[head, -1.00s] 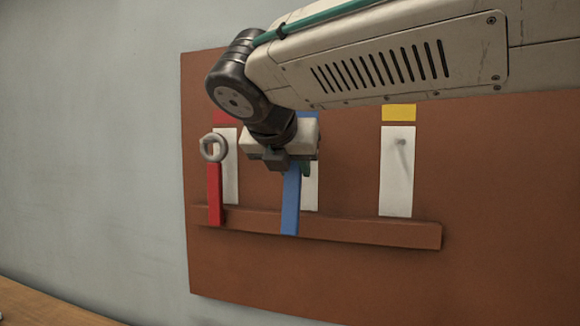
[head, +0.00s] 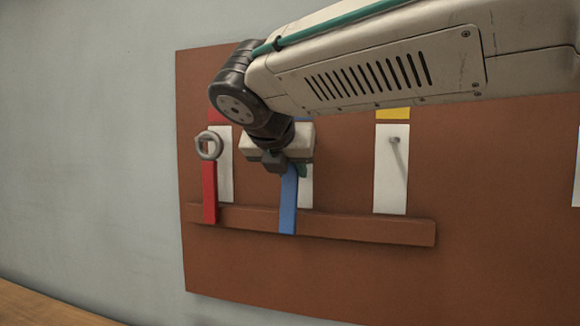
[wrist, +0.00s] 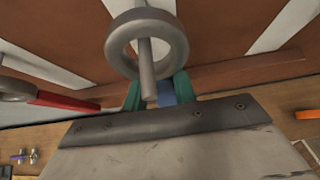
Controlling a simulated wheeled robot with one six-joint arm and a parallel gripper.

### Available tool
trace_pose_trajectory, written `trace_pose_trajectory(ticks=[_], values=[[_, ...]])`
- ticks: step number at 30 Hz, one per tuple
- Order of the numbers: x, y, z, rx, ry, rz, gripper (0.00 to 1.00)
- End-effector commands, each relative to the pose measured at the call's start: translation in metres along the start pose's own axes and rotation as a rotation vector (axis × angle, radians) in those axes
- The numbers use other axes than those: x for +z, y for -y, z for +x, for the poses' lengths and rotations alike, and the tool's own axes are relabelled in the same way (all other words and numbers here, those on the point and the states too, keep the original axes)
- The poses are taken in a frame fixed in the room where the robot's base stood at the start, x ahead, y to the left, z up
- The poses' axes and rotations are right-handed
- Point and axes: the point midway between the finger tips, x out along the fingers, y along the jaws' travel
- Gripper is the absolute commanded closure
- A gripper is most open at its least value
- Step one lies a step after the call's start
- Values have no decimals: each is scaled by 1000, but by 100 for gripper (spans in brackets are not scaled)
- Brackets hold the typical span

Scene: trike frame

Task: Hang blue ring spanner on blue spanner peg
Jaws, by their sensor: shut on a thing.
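The blue ring spanner hangs down, its blue handle (head: 288,205) in front of the board's ledge in the head view. My gripper (head: 289,170) is shut on the upper handle, and the arm hides the ring there. In the wrist view, the green fingers (wrist: 157,92) close on the blue handle and the grey ring (wrist: 117,45) shows above. The grey spanner peg (wrist: 147,70) passes through the ring's opening, its tip toward the camera. The ring is around the peg; I cannot tell whether it rests on it. The blue colour mark is mostly hidden behind my gripper.
A red ring spanner (head: 210,190) hangs close on the left. A bare peg (head: 395,142) stands on a white strip under a yellow mark (head: 393,113) at right. A brown ledge (head: 360,228) crosses the board (head: 480,180) below. A wooden surface (head: 40,305) lies lower left.

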Motion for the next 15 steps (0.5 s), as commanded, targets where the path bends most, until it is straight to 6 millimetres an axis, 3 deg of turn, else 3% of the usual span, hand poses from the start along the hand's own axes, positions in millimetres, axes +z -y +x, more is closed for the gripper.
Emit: trace_pose_trajectory(ticks=[3, 4, 6, 15], values=[[-2, 0, 3, -5, -3, -3, 100], [-2, 0, 3, -5, -3, -3, 67], [-2, 0, 3, -5, -3, -3, 48], [-2, 0, 2, -5, -4, -3, 48]])
